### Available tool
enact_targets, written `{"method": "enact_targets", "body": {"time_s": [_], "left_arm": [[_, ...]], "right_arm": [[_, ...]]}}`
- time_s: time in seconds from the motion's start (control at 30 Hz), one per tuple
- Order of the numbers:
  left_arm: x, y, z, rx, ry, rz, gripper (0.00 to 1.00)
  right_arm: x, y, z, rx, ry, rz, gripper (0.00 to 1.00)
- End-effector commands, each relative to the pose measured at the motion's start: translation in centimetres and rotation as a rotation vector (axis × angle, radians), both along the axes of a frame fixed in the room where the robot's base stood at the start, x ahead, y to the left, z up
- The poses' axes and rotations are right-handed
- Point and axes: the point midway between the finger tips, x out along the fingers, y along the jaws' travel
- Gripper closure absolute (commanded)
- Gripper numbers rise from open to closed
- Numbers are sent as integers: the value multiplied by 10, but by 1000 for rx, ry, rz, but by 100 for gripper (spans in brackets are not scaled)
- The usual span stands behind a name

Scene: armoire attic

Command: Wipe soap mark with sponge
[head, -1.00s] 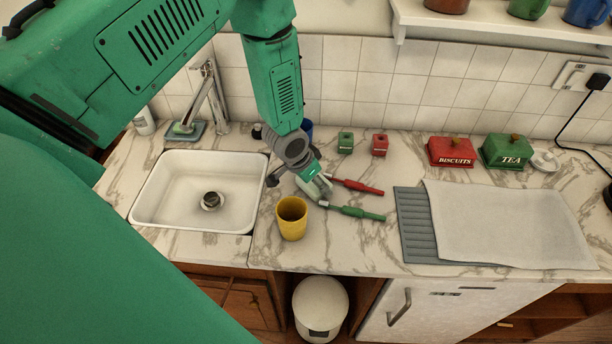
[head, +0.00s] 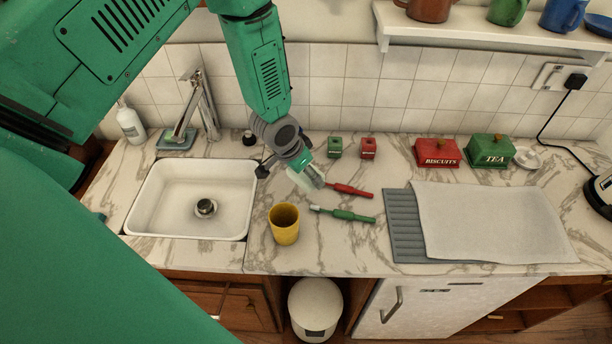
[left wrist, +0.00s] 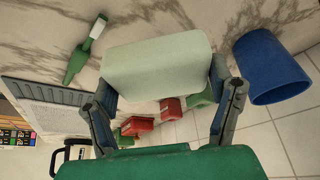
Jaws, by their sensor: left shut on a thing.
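My left gripper (head: 308,178) is over the counter, behind the yellow cup and beside the left ends of two brushes. The left wrist view shows its fingers (left wrist: 165,100) shut on a pale green block, the sponge (left wrist: 160,65), held across between them. In the head view the sponge (head: 299,181) is a small pale patch, mostly hidden by the gripper. Whether it touches the counter (head: 335,245) cannot be told. I cannot make out a soap mark; the marble has grey veins, and the area under the sponge is hidden. My right gripper is not in view.
The yellow cup (head: 285,224), green brush (head: 343,214) and red brush (head: 350,190) are close to the gripper. A blue cup (left wrist: 270,66) shows in the wrist view. The sink (head: 187,200) is left; a cloth (head: 490,220) covers most of the ribbed drainer (head: 404,228).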

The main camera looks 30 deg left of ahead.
Motion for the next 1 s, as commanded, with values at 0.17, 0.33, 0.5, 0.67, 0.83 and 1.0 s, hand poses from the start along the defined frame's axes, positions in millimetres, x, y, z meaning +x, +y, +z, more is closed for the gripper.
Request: {"method": "enact_targets", "body": {"time_s": [0.17, 0.33, 0.5, 0.67, 0.83, 1.0], "left_arm": [[0, 0, 5, 0, 0, 0, 51], [0, 0, 5, 0, 0, 0, 51], [0, 0, 12, 0, -1, 0, 51], [1, 0, 28, -1, -3, 0, 51], [0, 0, 35, 0, 1, 0, 51], [0, 0, 34, 0, 1, 0, 51]], "right_arm": [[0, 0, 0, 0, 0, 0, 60], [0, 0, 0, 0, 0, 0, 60], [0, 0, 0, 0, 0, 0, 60], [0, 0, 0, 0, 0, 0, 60], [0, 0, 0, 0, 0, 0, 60], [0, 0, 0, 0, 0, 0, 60]]}}
